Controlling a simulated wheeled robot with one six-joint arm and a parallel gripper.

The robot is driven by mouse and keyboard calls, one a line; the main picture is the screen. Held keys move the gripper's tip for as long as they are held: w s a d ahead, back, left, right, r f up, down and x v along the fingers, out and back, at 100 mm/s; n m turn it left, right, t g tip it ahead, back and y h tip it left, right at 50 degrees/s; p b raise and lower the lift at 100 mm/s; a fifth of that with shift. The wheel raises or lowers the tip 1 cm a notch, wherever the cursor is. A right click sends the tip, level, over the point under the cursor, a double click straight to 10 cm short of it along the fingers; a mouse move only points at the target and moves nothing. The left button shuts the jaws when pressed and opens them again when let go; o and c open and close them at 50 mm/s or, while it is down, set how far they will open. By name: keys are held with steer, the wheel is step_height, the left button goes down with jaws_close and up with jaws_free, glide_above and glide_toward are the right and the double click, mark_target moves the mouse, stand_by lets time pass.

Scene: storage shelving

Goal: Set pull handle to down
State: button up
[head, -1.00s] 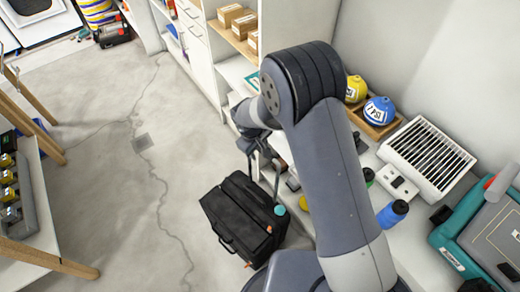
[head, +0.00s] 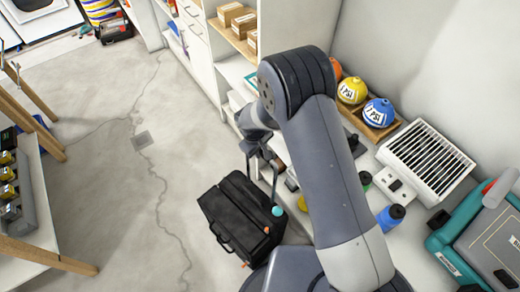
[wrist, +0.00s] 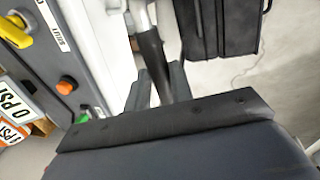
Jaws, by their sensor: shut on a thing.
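A black suitcase (head: 236,222) stands on the floor below my arm. Its pull handle (head: 270,182) rises from its top on thin rods. My gripper (head: 259,150) is at the handle's upper end, partly hidden by my own wrist. In the wrist view my gripper (wrist: 158,84) is shut on the dark grip of the pull handle (wrist: 149,48), with a light metal rod beyond it. The suitcase (wrist: 222,24) shows there at the top, apart from the fingers. How far the rods stick out is hard to tell.
To the right, a bench holds a blue ball-shaped item (head: 378,111), a yellow one (head: 351,90), a white slatted box (head: 427,160) and a teal case (head: 480,235). White shelving with cartons (head: 233,17) stands behind. The grey floor left of the suitcase is clear.

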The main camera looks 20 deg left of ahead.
jaws_close()
step_height(320, 180, down, 28)
steer(key=b, duration=2.5)
steer(key=shift+f, duration=0.15)
steer(key=shift+s, duration=0.1)
steer(key=shift+o, duration=1.7)
jaws_free()
steer(key=shift+f, duration=0.15)
steer(key=shift+o, duration=1.4)
steer(key=shift+r, duration=0.2)
